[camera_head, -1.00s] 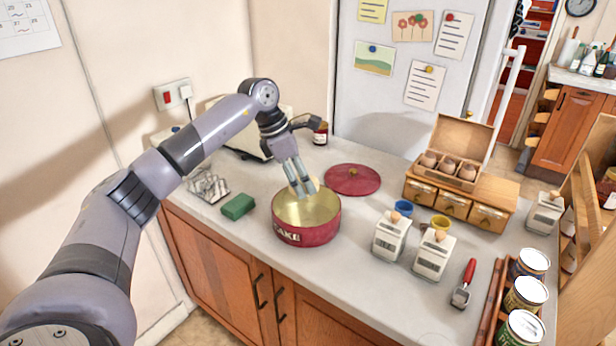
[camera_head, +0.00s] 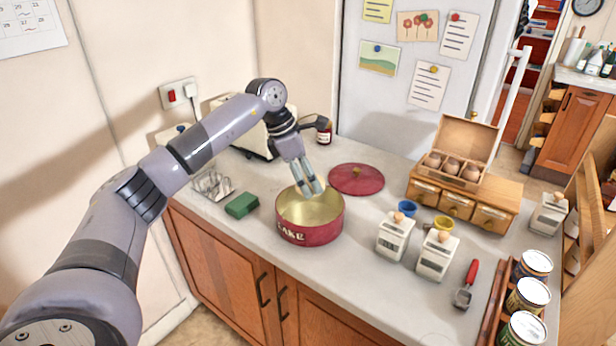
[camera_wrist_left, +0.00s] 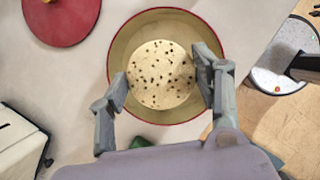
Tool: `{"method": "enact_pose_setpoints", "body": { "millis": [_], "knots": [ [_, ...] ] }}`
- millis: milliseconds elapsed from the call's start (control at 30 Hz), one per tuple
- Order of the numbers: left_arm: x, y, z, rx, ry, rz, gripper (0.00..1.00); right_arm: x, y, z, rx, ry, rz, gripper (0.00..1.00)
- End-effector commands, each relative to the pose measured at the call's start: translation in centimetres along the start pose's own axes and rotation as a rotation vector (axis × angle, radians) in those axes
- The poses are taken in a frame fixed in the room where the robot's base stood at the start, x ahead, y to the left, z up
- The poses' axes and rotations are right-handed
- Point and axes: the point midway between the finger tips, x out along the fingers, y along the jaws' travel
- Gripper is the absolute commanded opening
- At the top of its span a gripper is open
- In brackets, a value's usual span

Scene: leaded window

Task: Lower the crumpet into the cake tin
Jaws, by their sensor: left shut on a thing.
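The cake tin (camera_head: 312,235) is an open, round red tin with a cream inside and "CAKE" lettering, standing on the counter. It also shows in the left wrist view (camera_wrist_left: 113,58). The crumpet (camera_wrist_left: 160,75) is a pale round disc with dark holes. My left gripper (camera_head: 311,188) points down over the tin's opening. In the left wrist view my left gripper (camera_wrist_left: 162,76) has a finger at each side of the crumpet and is shut on it. The crumpet lies within the rim's outline in that view; its exact height is hard to tell. My right gripper is not in view.
The red lid (camera_head: 356,181) lies behind the tin. A green sponge (camera_head: 242,205) is left of it, near a wire rack (camera_head: 212,184). Counter in front is clear.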

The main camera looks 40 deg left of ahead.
Motion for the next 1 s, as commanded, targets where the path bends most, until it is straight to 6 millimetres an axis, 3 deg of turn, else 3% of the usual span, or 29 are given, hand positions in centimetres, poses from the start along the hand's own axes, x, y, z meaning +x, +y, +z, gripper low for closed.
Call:
{"method": "enact_pose_setpoints", "body": {
  "millis": [1000],
  "knots": [
    [4.2,0.0,-1.8,0.000,0.001,0.000,0.32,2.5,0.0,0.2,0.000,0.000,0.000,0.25]
  ]
}}
